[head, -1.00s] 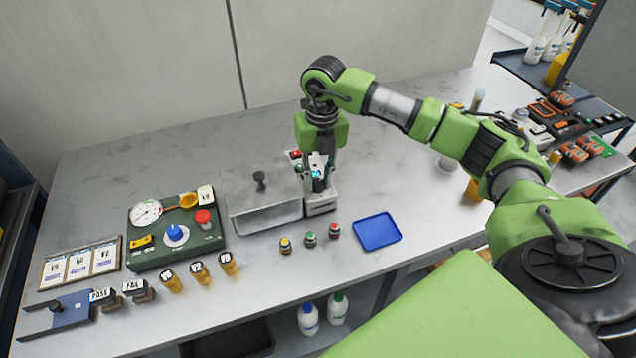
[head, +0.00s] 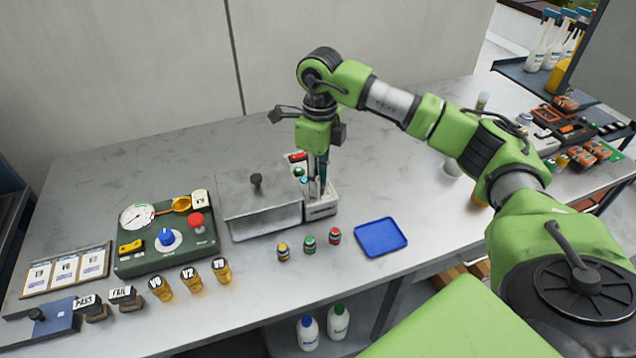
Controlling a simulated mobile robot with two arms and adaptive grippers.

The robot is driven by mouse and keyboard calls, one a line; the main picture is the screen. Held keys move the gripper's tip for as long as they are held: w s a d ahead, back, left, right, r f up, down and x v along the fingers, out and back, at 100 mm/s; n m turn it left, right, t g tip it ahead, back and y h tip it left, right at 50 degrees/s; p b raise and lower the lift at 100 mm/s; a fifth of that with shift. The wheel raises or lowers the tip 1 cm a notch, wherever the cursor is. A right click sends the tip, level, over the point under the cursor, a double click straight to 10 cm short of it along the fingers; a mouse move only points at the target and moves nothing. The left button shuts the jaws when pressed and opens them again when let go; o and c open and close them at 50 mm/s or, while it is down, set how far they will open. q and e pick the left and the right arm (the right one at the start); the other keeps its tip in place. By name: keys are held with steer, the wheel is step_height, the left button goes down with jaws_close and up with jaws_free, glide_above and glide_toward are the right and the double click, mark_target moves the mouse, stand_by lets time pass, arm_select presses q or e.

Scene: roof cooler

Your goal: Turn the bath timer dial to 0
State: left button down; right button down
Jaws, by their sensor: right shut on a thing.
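The metal bath (head: 262,218) has a lid with a dark knob and stands in the middle of the bench. Its pale control box (head: 321,208) is joined at the right side, with a red switch (head: 297,157) and a green button toward the back. My right gripper (head: 317,190) points straight down at this box and is shut on the timer dial there. The fingers hide the dial, so its pointer and marks cannot be read. A small cyan display (head: 304,181) shows just left of the fingers. My left gripper is not in view.
A green panel (head: 150,262) with a gauge, blue knob and red button stands left of the bath. Several small capped vials (head: 309,245) and a blue tray (head: 381,237) lie in front. Amber jars and stamps stand at the front left. Bench behind the bath is clear.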

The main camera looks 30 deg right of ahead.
steer(key=shift+n, duration=0.7)
steer(key=c, duration=1.8)
jaws_free()
steer(key=r, duration=1.2)
steer(key=shift+w+d, duration=0.2)
